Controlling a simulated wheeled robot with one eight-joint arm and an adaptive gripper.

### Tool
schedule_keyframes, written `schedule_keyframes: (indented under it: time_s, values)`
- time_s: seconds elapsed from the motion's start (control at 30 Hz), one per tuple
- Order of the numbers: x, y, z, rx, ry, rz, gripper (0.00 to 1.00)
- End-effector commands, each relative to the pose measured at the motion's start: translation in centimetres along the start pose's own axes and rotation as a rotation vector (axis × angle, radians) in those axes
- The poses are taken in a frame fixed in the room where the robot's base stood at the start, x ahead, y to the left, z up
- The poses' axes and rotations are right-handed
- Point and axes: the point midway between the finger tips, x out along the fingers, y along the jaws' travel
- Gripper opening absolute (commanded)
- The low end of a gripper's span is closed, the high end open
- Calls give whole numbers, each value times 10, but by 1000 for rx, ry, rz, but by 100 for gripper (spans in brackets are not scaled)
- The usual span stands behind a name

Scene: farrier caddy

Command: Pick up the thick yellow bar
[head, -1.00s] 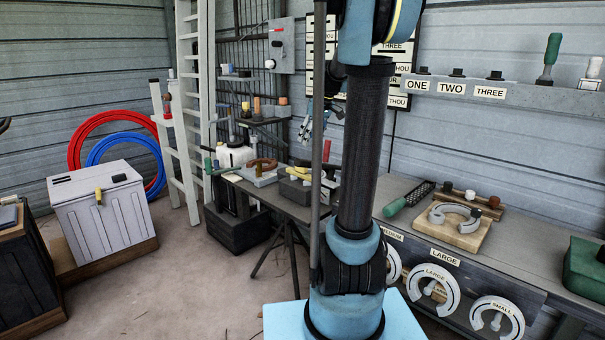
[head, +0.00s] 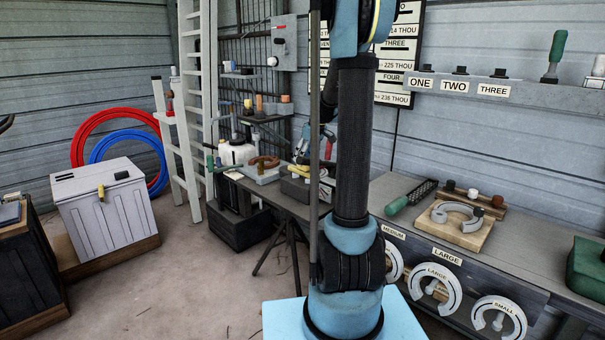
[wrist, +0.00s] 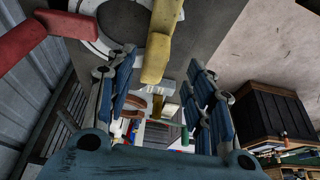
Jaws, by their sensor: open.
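Yellow pieces lie on the dark box-like caddy (head: 296,187) on the far bench in the head view; one yellow piece (head: 301,171) is just below my gripper (head: 302,150). In the wrist view my gripper (wrist: 163,68) is open, with a blue finger on each side. A thick yellow bar (wrist: 157,58) appears in the gap between the fingers, apart from both in the picture. Another yellow section (wrist: 165,14) continues above it; I cannot tell whether it is the same piece. Nothing is visibly held. My arm column hides part of the bench in the head view.
A red piece (wrist: 22,38) shows at upper left in the wrist view. A brown horseshoe (head: 263,161) lies left of the caddy. A white jug (head: 236,153) stands beyond it. A ladder (head: 190,100) stands at left. The floor (head: 200,275) is mostly clear.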

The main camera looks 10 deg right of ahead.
Motion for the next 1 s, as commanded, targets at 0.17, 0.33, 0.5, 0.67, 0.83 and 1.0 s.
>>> schedule_keyframes:
  time_s: [0.17,0.33,0.5,0.67,0.83,1.0]
  values:
    - [8,1,0,0,0,0,48]
    - [27,6,0,0,0,0,48]
    - [46,8,0,-1,0,0,48]
    - [54,7,1,-1,0,0,48]
    - [54,7,1,-1,0,0,48]
    - [54,7,0,-1,0,0,23]
